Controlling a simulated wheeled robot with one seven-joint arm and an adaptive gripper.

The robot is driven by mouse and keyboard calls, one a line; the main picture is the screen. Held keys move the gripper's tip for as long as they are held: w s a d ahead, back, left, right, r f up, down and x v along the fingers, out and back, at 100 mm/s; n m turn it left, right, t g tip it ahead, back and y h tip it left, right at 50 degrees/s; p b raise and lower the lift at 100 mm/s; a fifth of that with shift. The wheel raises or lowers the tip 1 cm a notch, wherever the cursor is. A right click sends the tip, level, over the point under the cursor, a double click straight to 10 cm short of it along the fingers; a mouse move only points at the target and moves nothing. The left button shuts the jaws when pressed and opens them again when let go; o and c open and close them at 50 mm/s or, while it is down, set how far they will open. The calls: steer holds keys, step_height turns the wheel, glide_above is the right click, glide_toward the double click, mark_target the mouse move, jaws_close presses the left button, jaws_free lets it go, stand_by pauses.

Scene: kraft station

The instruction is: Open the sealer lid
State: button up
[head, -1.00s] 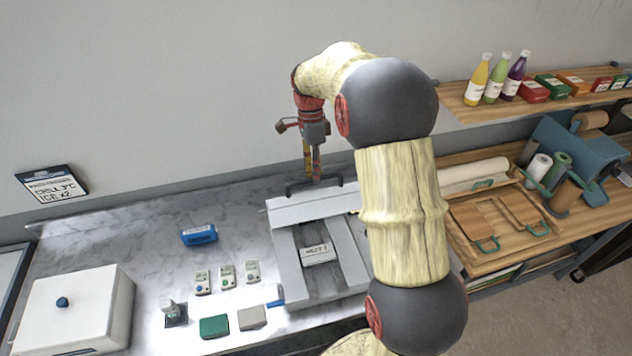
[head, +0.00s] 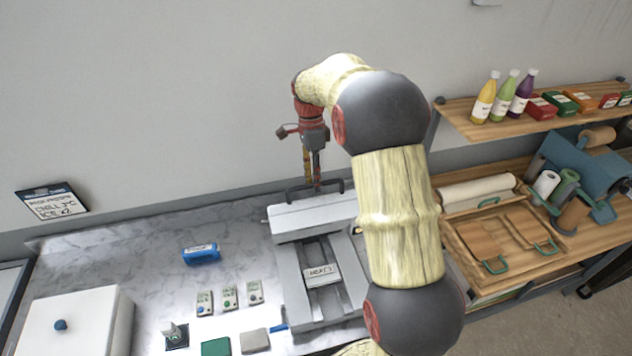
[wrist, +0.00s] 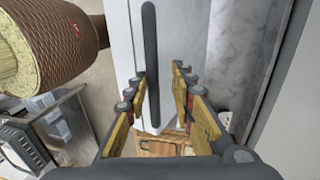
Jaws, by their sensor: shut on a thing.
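The sealer (head: 290,285) is a grey, frame-shaped machine on the marble counter, with a small labelled block (head: 322,274) in its middle. Its pale lid (head: 300,220) stands at the back end, with a dark bar handle (head: 291,194) along its far edge. How far the lid is tilted is hard to tell. My gripper (head: 316,184) comes down from above and is shut on the handle. In the wrist view the dark handle (wrist: 150,40) runs between the two fingers of my gripper (wrist: 161,88), beside the pale lid (wrist: 120,50). My arm hides the sealer's right side.
A wooden tray (head: 465,245) and a shelf with bottles (head: 515,95) stand right. The wall is close behind the handle.

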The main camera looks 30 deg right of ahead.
steer(key=shift+o, duration=0.7)
steer(key=shift+w+d, duration=0.15)
steer(key=shift+w, duration=0.3)
steer(key=shift+o, duration=1.2)
steer(key=shift+s+r, duration=0.1)
steer(key=shift+r, duration=0.05)
steer(key=v, duration=1.1)
steer(key=shift+r, duration=0.35)
